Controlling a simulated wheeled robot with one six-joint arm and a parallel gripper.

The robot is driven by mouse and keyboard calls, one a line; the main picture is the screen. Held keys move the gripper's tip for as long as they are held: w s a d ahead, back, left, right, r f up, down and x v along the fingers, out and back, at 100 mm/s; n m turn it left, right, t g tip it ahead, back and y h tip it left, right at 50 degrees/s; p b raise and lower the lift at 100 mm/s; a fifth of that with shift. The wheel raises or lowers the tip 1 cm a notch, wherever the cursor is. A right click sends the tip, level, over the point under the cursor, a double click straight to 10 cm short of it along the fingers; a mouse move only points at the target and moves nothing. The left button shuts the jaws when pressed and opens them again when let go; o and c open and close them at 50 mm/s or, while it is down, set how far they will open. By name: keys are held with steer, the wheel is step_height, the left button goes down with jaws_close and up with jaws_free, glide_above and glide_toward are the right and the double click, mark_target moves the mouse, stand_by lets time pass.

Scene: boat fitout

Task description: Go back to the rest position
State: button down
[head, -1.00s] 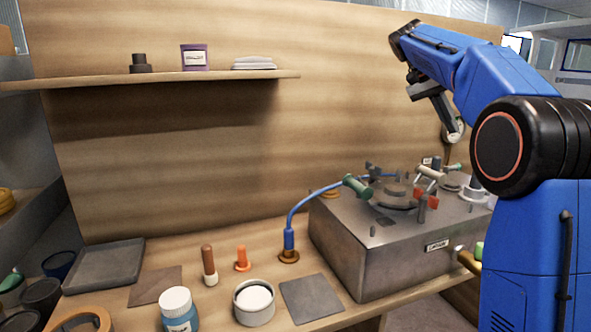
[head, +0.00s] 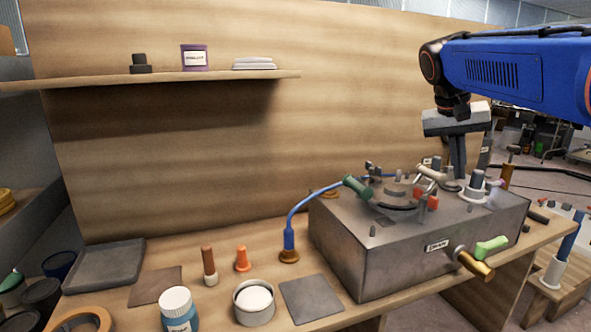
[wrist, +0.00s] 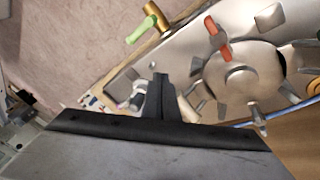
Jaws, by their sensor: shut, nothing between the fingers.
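My gripper (head: 457,172) is shut and empty. In the head view it points down above the back right part of the grey metal box (head: 345,255), and a gap to the box cannot be judged exactly. In the wrist view my gripper (wrist: 160,80) shows its closed fingers, with the box top and its round fitting (wrist: 240,80) to the right. A red-orange clamp piece (head: 430,200) and a green-handled tool (head: 357,187) are on the box top.
A brass fitting (head: 478,266) with a green handle (head: 491,245) sticks out of the box front. A shelf (head: 170,76) runs along the back panel.

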steer(key=s+a+f+n+t+y, duration=0.1)
steer(key=s+a+f, duration=0.3)
steer(key=s+f, duration=0.8)
steer(key=s+a+f+n+t+y, duration=0.2)
steer(key=s+a+f+n+y, duration=0.1)
steer(key=s+f, duration=1)
steer(key=shift+a+n, duration=0.7)
steer(key=shift+a, duration=0.3)
steer(key=shift+s+f, duration=0.1)
